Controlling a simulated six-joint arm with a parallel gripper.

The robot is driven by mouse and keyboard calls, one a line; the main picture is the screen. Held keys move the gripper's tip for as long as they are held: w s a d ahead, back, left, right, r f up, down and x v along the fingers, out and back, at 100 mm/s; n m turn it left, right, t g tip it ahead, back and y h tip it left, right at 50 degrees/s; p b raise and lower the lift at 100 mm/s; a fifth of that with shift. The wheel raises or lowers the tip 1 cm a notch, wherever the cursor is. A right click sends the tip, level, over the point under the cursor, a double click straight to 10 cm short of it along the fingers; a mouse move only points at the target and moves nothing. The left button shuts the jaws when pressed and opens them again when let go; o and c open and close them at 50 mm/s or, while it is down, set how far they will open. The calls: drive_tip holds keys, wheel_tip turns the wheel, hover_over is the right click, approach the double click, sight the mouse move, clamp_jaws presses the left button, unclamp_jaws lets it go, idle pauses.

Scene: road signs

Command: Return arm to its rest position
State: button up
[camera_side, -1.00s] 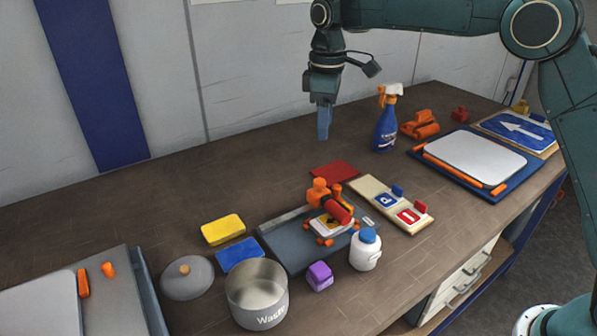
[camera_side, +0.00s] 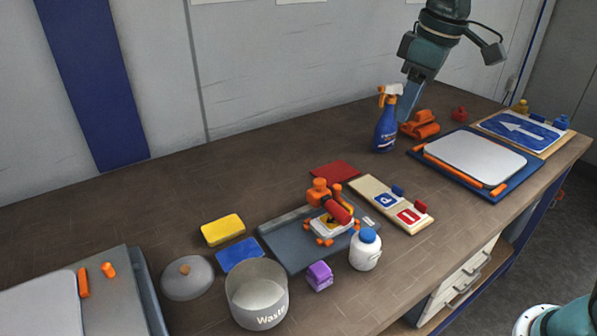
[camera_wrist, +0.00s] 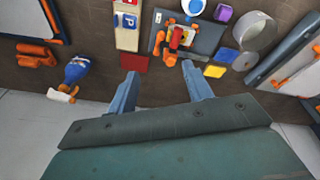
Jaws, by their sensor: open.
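My gripper (camera_side: 408,101) hangs in the air at the upper right of the side view, just right of and behind the blue spray bottle (camera_side: 385,125). In the wrist view its two blue fingers (camera_wrist: 160,88) are spread apart with nothing between them. My arm reaches up out of the top of the side view. The spray bottle also shows at the left of the wrist view (camera_wrist: 75,70).
An orange part (camera_side: 420,125) lies by the spray bottle. A blue-framed white board (camera_side: 474,157) and a blue arrow sign (camera_side: 520,128) lie at right. A grey tray (camera_side: 280,247), a waste pot (camera_side: 256,294) and a white jar (camera_side: 365,250) stand in front. The table's back left is clear.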

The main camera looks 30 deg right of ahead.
drive_tip(key=s+d+f+m+t, duration=0.1)
drive_tip(key=s+f+m, duration=0.1)
drive_tip(key=s, duration=0.8)
drive_tip(key=s+d+f+m+t, duration=0.2)
drive_tip(key=s+f+m, duration=0.1)
drive_tip(key=s, duration=0.7)
drive_tip(key=shift+s+d+f, duration=0.25)
drive_tip(key=shift+d+f, duration=0.05)
drive_tip(key=shift+f, duration=0.15)
